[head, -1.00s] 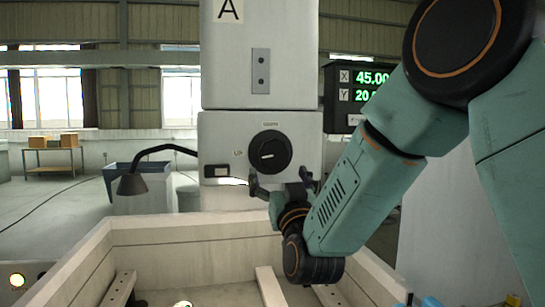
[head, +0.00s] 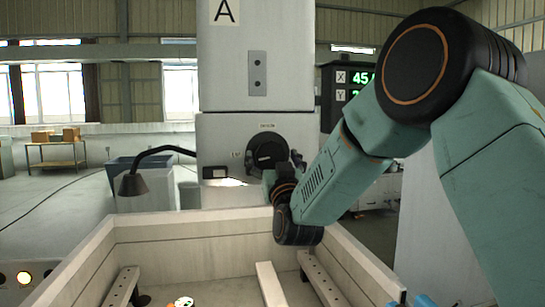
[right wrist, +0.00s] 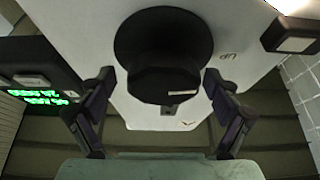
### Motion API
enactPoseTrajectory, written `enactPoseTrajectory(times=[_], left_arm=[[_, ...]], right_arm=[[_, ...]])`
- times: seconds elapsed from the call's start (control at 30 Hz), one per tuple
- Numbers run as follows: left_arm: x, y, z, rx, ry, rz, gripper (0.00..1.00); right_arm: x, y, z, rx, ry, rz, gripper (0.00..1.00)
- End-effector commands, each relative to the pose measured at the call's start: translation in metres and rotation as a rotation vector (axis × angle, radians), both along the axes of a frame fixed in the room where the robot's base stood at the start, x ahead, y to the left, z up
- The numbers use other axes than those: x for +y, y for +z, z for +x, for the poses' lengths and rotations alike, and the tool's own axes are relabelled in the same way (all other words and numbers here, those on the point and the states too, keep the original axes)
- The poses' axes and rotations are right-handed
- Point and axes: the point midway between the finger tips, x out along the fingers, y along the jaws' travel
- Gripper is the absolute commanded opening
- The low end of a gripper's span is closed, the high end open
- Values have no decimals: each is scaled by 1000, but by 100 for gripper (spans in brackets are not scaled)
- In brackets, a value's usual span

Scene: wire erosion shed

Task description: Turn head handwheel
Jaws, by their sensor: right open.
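The head handwheel, a round black knob with a raised grip (head: 266,146), sits on the front of the white machine head (head: 222,130). My right gripper (head: 282,170) is in front of the knob and hides its lower part. In the right wrist view the knob (right wrist: 163,45) shows large, its grip with a pale mark pointing toward me. The two dark fingers of my right gripper (right wrist: 158,84) are spread wide, one on each side of the grip, with a gap on both sides. My left gripper is in neither view.
A pale open-topped tank (head: 190,226) with slotted rails stands below the machine head. A black gooseneck lamp (head: 133,184) is to the left of the head. A readout with green digits (head: 352,78) is behind my right arm.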

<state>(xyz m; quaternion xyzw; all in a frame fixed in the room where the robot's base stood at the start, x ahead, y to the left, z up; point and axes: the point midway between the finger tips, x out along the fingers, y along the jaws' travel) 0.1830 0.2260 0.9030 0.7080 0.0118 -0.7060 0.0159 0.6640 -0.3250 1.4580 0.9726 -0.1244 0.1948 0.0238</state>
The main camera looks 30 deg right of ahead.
Motion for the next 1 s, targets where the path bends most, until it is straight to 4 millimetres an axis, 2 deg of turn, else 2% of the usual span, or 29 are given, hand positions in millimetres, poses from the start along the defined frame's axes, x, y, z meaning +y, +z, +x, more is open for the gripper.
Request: enactPoseTrajectory(times=[0.07,0.63,0.77,1.0], left_arm=[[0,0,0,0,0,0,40],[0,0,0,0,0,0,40],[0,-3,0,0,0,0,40],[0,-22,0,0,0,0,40]], right_arm=[[0,0,0,0,0,0,85],[0,0,-1,-1,-1,0,36],[0,0,0,-5,0,9,35],[1,0,0,-39,0,122,35]])
